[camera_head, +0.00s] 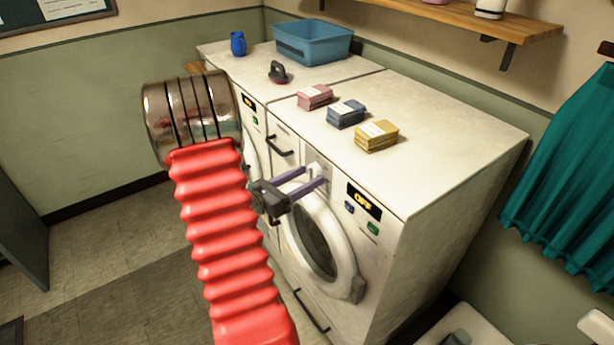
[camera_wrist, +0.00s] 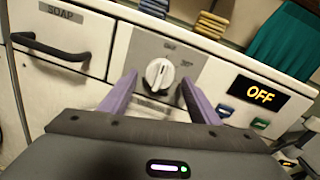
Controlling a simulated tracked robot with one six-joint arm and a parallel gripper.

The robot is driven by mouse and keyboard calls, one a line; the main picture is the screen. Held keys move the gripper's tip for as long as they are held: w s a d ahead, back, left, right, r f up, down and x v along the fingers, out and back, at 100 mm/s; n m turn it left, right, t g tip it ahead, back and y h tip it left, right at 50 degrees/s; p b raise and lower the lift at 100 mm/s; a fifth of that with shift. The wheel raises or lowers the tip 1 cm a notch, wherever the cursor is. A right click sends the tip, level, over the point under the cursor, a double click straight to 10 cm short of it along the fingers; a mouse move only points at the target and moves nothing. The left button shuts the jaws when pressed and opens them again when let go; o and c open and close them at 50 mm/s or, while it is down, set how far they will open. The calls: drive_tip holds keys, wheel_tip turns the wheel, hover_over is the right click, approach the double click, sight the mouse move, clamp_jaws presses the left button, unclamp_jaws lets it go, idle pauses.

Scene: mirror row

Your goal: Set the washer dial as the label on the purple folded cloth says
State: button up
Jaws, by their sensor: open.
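The white washer dial (camera_wrist: 158,74) sits on a grey panel, with small marks around it too blurred to read surely. The washer's display (camera_wrist: 261,95) reads OFF. My gripper (camera_wrist: 159,78) is open, its purple fingers on either side of the dial; contact cannot be told. In the head view my gripper (camera_head: 314,176) is at the panel of the right-hand washer (camera_head: 325,245). Pinkish (camera_head: 315,96), blue (camera_head: 346,113) and yellow (camera_head: 376,135) folded cloths lie on top. None looks clearly purple; their white labels are too small to read.
A soap drawer (camera_wrist: 62,40) is left of the dial. Green (camera_wrist: 260,123) and blue (camera_wrist: 225,110) buttons are right of it. A blue basin (camera_head: 313,43), a blue cup (camera_head: 238,43) and a dark iron-like object (camera_head: 278,72) stand on top. A teal curtain (camera_head: 565,170) hangs right.

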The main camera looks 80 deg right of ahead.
drive_tip(key=shift+s+d, duration=0.2)
drive_tip(key=shift+d, duration=0.1)
drive_tip(key=shift+c, duration=0.2)
